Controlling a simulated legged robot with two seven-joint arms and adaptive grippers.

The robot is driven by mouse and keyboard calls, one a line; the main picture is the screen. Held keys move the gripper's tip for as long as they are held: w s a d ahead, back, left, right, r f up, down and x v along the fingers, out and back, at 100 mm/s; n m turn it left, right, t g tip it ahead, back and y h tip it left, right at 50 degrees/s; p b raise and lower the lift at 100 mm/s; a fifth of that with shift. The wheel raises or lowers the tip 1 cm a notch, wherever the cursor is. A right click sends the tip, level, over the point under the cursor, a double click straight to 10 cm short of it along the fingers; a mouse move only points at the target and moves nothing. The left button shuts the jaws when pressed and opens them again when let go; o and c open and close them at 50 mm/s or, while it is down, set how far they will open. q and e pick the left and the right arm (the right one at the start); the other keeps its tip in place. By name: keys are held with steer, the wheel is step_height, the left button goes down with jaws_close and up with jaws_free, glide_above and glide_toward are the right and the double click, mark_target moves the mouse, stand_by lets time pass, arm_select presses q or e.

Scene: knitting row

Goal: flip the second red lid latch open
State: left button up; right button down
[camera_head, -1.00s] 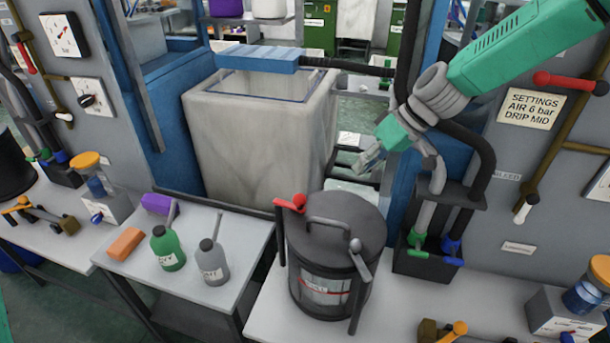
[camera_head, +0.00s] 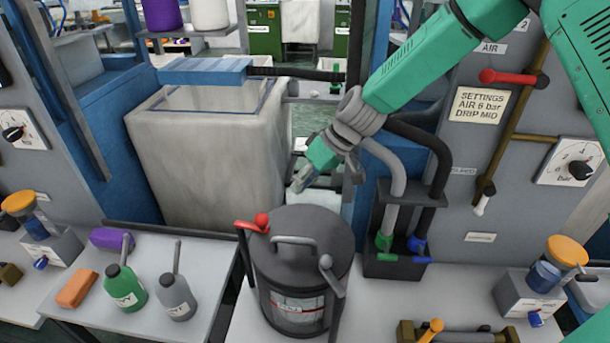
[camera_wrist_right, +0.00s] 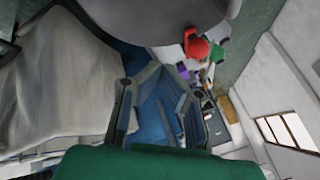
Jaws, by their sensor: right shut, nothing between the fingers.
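The dark grey lidded pot (camera_head: 303,240) stands on the near bench with an arched handle (camera_head: 295,241) on its lid. A red latch with a red ball (camera_head: 262,220) sits at the lid's left rim. Another latch with a grey ball (camera_head: 326,261) hangs down at the right rim. My right gripper (camera_head: 303,178) is shut and empty, in the air above and behind the lid, apart from both latches. In the right wrist view, the fingers (camera_wrist_right: 157,95) point towards a red knob (camera_wrist_right: 197,48) beside the grey pot (camera_wrist_right: 165,18). My left gripper is out of view.
A green bottle (camera_head: 124,288) and a grey bottle (camera_head: 176,297) stand left of the pot. A black hose holder (camera_head: 393,263) stands close to its right. A large pale bin (camera_head: 205,155) is behind. Brass fittings (camera_head: 455,333) lie at the front right.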

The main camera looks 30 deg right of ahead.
steer(key=x, duration=0.4)
steer(key=a, duration=0.2)
steer(key=a+f+p, duration=0.1)
steer(key=shift+s, duration=0.25)
steer(key=shift+s+a+f, duration=0.1)
steer(key=shift+s+a, duration=0.05)
steer(key=shift+a, duration=0.45)
